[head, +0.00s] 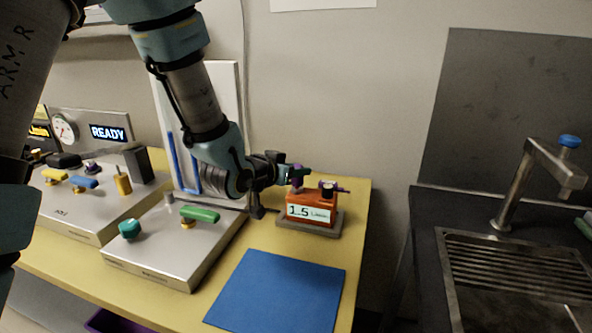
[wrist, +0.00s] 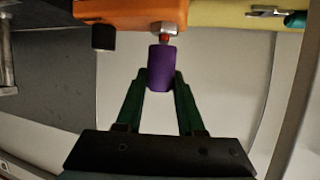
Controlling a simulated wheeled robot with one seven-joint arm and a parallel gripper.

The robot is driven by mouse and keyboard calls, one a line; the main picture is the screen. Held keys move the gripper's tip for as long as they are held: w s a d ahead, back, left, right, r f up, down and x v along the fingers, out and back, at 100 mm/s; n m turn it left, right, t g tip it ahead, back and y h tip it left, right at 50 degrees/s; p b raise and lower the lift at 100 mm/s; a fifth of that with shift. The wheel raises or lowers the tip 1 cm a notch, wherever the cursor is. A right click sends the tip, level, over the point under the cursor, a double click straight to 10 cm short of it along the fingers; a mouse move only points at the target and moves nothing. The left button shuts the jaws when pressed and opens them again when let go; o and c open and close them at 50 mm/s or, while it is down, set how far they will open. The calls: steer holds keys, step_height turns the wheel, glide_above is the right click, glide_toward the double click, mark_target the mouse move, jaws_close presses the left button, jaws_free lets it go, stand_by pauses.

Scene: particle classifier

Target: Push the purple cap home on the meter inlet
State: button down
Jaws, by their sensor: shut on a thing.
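The orange meter (head: 312,208) with a "1.5" label sits on a grey base at the right end of the yellow table. It shows along the top of the wrist view (wrist: 125,14). The purple cap (wrist: 162,68) is between the green fingertips of my gripper (wrist: 161,82), which is shut on it. The cap lines up with the meter's silver inlet (wrist: 166,27). A bit of red shows between inlet and cap, so how far the cap covers the inlet cannot be told. In the head view my gripper (head: 298,174) is at the meter's upper left.
Steel panels with a green lever (head: 200,214) and a teal knob (head: 130,228) fill the table's left. A blue mat (head: 278,290) lies bare in front of the meter. A sink (head: 520,285) with a tap stands at right, beyond a gap.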

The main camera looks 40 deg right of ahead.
steer(key=shift+f+b, duration=0.4)
steer(key=shift+f, duration=0.2)
steer(key=shift+c, duration=2.2)
jaws_free()
steer(key=shift+r, duration=0.1)
steer(key=shift+a, duration=0.15)
steer(key=b+v, duration=0.9)
steer(key=v, duration=0.1)
steer(key=shift+a, duration=0.2)
steer(key=shift+s+r, duration=0.1)
steer(key=shift+r, duration=0.1)
